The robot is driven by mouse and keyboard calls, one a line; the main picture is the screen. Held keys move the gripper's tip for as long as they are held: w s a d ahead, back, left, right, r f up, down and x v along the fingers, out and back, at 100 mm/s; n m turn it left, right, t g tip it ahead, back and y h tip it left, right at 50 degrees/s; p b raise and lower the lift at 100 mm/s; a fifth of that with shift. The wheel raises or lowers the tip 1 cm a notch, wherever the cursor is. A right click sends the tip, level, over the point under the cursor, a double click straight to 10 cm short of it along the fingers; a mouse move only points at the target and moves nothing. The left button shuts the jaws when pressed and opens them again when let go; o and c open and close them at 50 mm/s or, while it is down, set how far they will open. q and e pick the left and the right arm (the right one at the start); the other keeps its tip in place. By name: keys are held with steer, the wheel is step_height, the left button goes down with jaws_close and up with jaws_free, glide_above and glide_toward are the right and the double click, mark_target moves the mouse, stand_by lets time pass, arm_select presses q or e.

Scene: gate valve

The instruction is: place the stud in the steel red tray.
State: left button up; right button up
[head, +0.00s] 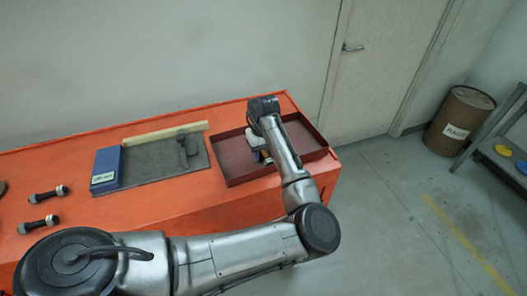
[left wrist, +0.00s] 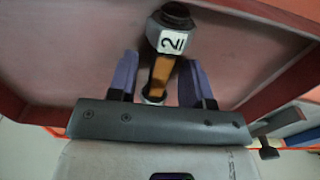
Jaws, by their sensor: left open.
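The dark red steel tray (head: 233,160) sits at the right end of the orange table. My left gripper (head: 262,156) is low over the inside of this tray. In the left wrist view the stud (left wrist: 162,72) has a dark nut at its far end, a white tag marked 2 and an orange-brown shank. It is over or on the tray floor (left wrist: 85,50); I cannot tell contact for sure. The open blue fingers of my left gripper (left wrist: 157,72) stand on either side of the stud, with gaps visible. In the head view my arm hides the stud. My right gripper is not in view.
Two dark studs with pale ends (head: 48,194) lie on the orange table (head: 150,212) at the left. A brown barrel (head: 458,122) stands far right.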

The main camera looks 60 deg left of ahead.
mark_target(263, 152)
arm_select(q)
steer(key=shift+r, duration=0.1)
step_height(263, 152, up, 12)
steer(key=p, duration=0.2)
stand_by(0.3)
steer(key=shift+a, duration=0.1)
stand_by(0.5)
